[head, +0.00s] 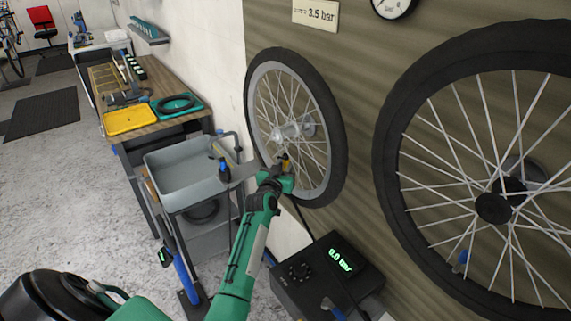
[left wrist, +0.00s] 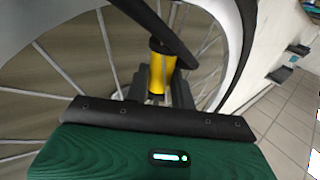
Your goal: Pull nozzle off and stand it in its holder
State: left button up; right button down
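The yellow nozzle (head: 286,161) is at the lower part of the smaller wheel (head: 331,128), in front of its spokes. In the left wrist view the nozzle (left wrist: 161,68) stands between the dark fingers of my left gripper (left wrist: 160,92), which close in on both its sides. My left gripper (head: 284,168) appears shut on it in the head view too. A black hose crosses in front of the nozzle's upper end in the wrist view. Whether the nozzle still touches a valve is unclear. I cannot pick out the holder surely. My right gripper is not in view.
A black pump box (head: 312,282) reading 0.0 bar stands on the floor side below the wheel. A larger wheel (head: 388,150) is at right. A grey tub (head: 182,181) on a cart and a wooden workbench (head: 160,128) are at left. The floor further left is open.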

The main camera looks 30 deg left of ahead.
pick_arm(q)
jog(key=shift+r, duration=0.2)
jog(key=shift+c, duration=0.2)
jog(key=shift+r+p, duration=0.85)
jog(key=shift+p, duration=0.1)
jog(key=shift+o, duration=0.2)
jog(key=shift+s, duration=0.1)
jog(key=shift+s+d+p, duration=0.15)
jog(key=shift+s+p, duration=0.4)
jog(key=shift+s, duration=0.1)
jog(key=p+v, duration=0.4)
jog(key=v, duration=0.6)
jog(key=shift+s, duration=0.25)
jog(key=shift+d, duration=0.1)
